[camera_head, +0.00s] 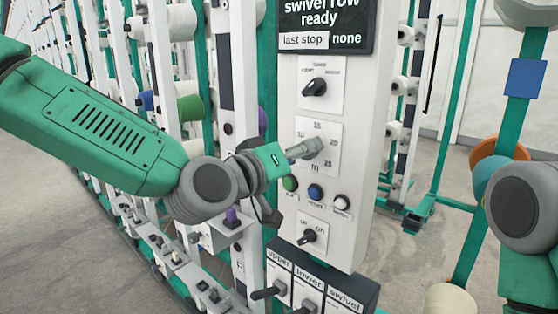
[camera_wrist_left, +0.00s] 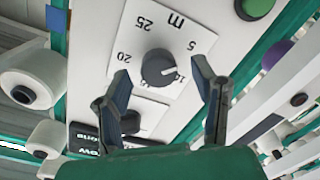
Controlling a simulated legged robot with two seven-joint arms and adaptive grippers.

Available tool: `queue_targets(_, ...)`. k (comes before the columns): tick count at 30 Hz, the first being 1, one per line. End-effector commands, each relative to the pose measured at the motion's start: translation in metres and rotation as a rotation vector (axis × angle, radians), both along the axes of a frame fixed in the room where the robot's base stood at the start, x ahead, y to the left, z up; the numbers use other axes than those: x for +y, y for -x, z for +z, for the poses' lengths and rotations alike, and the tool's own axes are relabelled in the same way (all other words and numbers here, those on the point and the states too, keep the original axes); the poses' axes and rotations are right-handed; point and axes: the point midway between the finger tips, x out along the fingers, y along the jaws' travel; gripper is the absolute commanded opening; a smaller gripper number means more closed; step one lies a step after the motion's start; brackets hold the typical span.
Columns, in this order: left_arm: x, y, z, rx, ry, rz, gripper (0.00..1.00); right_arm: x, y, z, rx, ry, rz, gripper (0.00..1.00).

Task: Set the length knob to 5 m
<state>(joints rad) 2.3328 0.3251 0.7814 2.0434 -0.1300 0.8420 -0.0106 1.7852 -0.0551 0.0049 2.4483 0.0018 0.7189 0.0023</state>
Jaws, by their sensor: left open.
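The length knob (camera_wrist_left: 157,68) is a dark round knob on a white dial plate (camera_head: 332,168) marked in m, with 5, 10, 20 and 25 legible around it in the left wrist view. Its light pointer line faces roughly the 10 mark, partly hard to read. My left gripper (camera_head: 314,148) is in front of this dial in the head view and hides the knob there. In the left wrist view, its open fingers (camera_wrist_left: 160,82) stand on either side of the knob, with gaps showing. My right gripper is out of view.
A selector knob (camera_head: 315,87) sits above the dial. Green (camera_head: 290,183), blue (camera_head: 315,192) and white (camera_head: 342,202) buttons are close below, with an on/off switch (camera_head: 309,236) under them. The display (camera_head: 322,25) reads "swivel row ready", last stop none. Creel frames stand left.

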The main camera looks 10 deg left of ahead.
Motion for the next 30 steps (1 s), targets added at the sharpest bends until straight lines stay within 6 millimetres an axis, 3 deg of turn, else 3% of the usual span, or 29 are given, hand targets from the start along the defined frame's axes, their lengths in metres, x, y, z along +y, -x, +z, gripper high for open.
queue_targets(6, 0.028, 0.039, 0.002, 0.000, 0.002, 0.001, 0.53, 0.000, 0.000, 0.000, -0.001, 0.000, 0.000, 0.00)
queue_targets(13, 0.051, 0.069, 0.003, 0.000, 0.001, 0.001, 0.53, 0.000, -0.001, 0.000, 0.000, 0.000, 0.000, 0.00)
queue_targets(27, 0.058, 0.078, 0.002, 0.002, 0.000, 0.002, 0.53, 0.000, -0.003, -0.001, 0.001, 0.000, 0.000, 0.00)
queue_targets(30, 0.058, 0.078, -0.011, 0.023, -0.013, 0.002, 0.53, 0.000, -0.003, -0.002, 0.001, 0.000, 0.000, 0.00)
